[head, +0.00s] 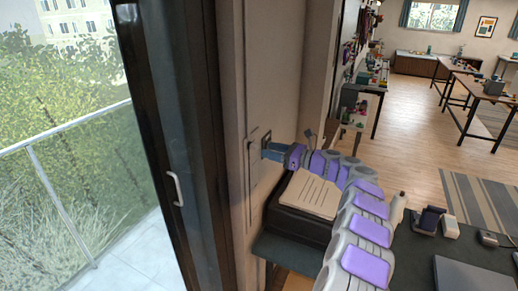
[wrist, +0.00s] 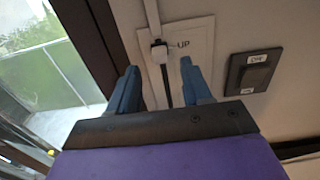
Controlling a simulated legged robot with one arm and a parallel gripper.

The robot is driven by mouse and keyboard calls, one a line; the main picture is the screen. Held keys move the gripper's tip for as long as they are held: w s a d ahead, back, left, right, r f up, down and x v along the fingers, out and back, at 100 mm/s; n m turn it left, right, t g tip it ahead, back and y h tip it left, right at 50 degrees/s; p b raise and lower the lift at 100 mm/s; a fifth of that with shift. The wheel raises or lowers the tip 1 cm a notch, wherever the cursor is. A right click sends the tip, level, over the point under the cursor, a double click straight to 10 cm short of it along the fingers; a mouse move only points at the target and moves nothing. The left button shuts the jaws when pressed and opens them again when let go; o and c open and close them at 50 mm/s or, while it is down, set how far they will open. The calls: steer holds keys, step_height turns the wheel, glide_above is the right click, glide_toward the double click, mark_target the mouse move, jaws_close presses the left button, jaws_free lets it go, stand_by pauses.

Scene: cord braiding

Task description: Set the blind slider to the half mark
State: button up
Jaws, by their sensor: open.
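The blind slider's pale wall plate (wrist: 200,38) has an "UP" label. It shows edge-on in the head view (head: 252,170). A pale strip runs up from the knob. My gripper (wrist: 159,76) is open and empty, its two blue fingers on either side of the slot, tips a little below the knob in the picture. Contact cannot be told. In the head view my gripper (head: 268,152) reaches the wall by the plate. No half mark is readable.
A black ON/OFF rocker switch (wrist: 253,72) is on the wall right of the plate. A dark-framed glass door (head: 180,120) with a white handle (head: 178,189) stands to the left. Below my arm is a dark box with a lined sheet (head: 305,195) on a dark table (head: 415,250).

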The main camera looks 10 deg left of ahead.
mark_target(258, 147)
steer(key=shift+x, duration=2.65)
steer(key=shift+c, duration=0.2)
jaws_close()
steer(key=shift+d, duration=0.1)
